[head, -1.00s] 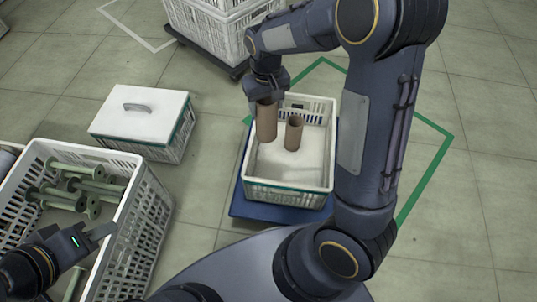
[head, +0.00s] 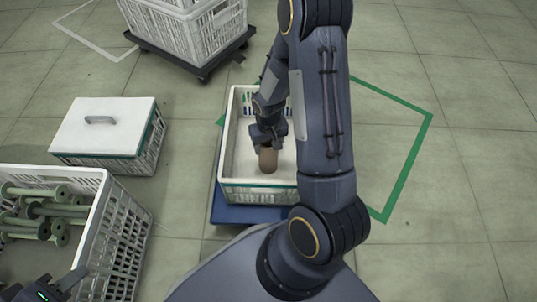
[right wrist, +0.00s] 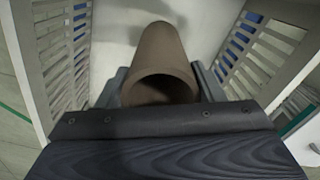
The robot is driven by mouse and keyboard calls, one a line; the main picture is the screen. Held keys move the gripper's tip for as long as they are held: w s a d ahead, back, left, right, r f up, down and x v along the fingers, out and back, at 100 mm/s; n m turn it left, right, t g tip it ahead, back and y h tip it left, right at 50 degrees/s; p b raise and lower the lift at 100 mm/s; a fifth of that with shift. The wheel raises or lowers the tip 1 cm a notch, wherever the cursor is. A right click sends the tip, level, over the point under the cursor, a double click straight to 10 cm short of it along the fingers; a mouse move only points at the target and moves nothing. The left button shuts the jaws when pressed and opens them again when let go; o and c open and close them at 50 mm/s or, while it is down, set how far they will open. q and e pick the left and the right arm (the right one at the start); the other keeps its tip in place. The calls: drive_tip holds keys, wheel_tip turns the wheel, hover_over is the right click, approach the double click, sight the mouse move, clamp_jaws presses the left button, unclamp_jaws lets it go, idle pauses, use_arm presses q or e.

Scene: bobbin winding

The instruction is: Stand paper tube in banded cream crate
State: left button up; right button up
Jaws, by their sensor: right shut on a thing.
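The banded cream crate (head: 226,150), with a green band near its front rim, stands on a blue base in the middle of the head view. My right gripper (head: 268,145) is down inside it, shut on a brown paper tube (head: 268,161). In the right wrist view the tube (right wrist: 163,55) lies between the fingers, its open end towards the camera and its far end over the pale crate floor. I cannot tell whether it touches the floor. No second tube shows; my right arm hides part of the crate. My left gripper (head: 66,286) is at the bottom left, partly cut off.
A white crate (head: 100,225) of green bobbins stands at the left. A lidded crate (head: 105,125) stands behind it. Stacked white crates on a dark dolly (head: 200,62) stand at the back. The floor on the right is clear, with green tape marking.

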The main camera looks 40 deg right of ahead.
drive_tip(key=shift+f+b, duration=0.85)
drive_tip(key=shift+f, duration=1.2)
drive_tip(key=shift+f, duration=0.15)
drive_tip(key=o, duration=1.2)
drive_tip(key=shift+o, duration=0.2)
drive_tip(key=s+a+r+t+y+p, duration=0.1)
drive_tip(key=s+a+r+t+p, duration=0.15)
drive_tip(key=r, duration=1.15)
drive_tip(key=s+a+r+t+y+p, duration=0.1)
drive_tip(key=s+a+r+p, duration=0.15)
drive_tip(key=r, duration=1.15)
drive_tip(key=s+a+r+n+t+y, duration=0.1)
drive_tip(key=s+a+r+n+t, duration=0.1)
drive_tip(key=s+a+r, duration=0.4)
drive_tip(key=s+r+p, duration=0.1)
drive_tip(key=s, duration=0.2)
drive_tip(key=shift+s+a+r+y, duration=0.15)
drive_tip(key=shift+s+a+y, duration=0.25)
